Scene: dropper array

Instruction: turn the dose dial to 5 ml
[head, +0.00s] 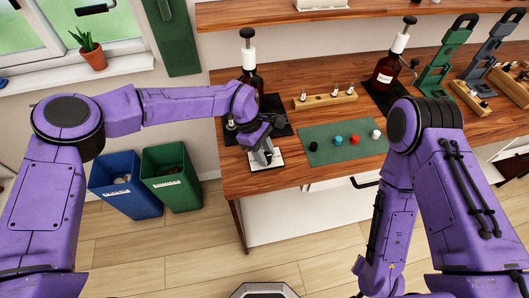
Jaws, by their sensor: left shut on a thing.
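My left gripper (264,155) is low over the left end of the wooden table, just in front of the left brown bottle (255,80). Its jaws are shut, apparently on the dose dial, but fingers and wrist hide the dial and its setting. A small white plate (277,163) with dark marks lies under the fingers. The left bottle has a white top with a black knob, and its lower part is partly behind my wrist. My right arm is folded at the right, and its gripper is not in view.
A green mat (330,157) holds black, blue, red and white caps. A wooden rack (325,102) with small vials stands behind it. Another brown bottle (386,72) and green and grey stands are to the right. Blue and green bins (172,177) stand left of the table.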

